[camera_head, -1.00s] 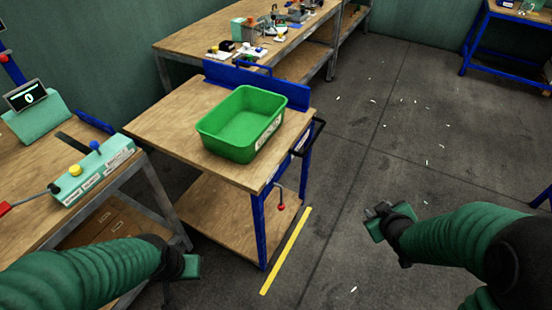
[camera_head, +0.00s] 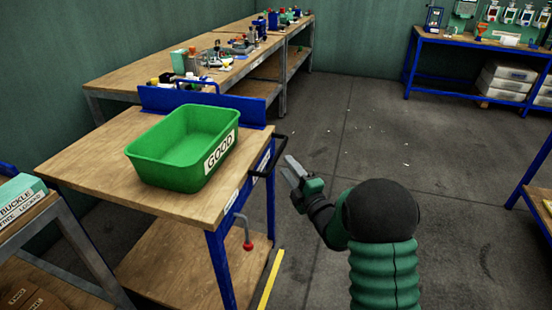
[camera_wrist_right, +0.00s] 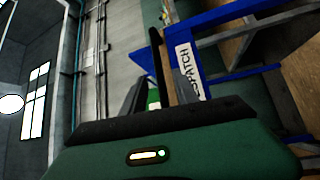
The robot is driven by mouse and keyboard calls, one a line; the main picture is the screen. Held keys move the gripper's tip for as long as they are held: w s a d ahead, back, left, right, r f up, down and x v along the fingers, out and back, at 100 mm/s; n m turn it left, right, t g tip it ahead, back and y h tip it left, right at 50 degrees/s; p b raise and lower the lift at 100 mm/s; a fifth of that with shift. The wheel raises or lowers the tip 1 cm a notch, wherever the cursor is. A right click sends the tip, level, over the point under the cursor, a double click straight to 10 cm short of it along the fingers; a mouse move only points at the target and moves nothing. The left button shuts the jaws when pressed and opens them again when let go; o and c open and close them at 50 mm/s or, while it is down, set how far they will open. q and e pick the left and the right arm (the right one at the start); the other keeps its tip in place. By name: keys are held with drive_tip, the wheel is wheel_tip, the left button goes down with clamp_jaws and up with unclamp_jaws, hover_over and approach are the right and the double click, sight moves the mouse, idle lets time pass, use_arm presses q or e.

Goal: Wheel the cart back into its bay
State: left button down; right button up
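The cart has a wooden top (camera_head: 80,160), blue legs, a lower wooden shelf (camera_head: 165,265) and a blue back panel. A black handle (camera_head: 268,158) sticks out from its right side, and a lever with a red knob (camera_head: 247,245) hangs below the top. A green bin marked GOOD (camera_head: 175,160) stands on the cart. The right wrist view shows the cart's blue frame with a label ending in "PATCH" (camera_wrist_right: 190,72). My left gripper is out of view.
A yellow floor line (camera_head: 270,285) runs beside the cart's right leg. A long workbench (camera_head: 205,55) with small parts stands behind the cart. Another bench (camera_head: 28,215) is close on the left. Open floor (camera_head: 370,130) lies to the right, towards a blue-framed bench (camera_head: 475,42).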

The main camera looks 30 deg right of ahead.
sight(278, 156)
drive_tip(key=w, duration=0.4)
drive_tip(key=w+r+b, duration=0.1)
drive_tip(key=w, duration=0.2)
drive_tip(key=shift+d, duration=0.4)
drive_tip(key=shift+c, duration=0.2)
drive_tip(key=c, duration=0.7)
clamp_jaws()
drive_tip(key=shift+f, duration=0.25)
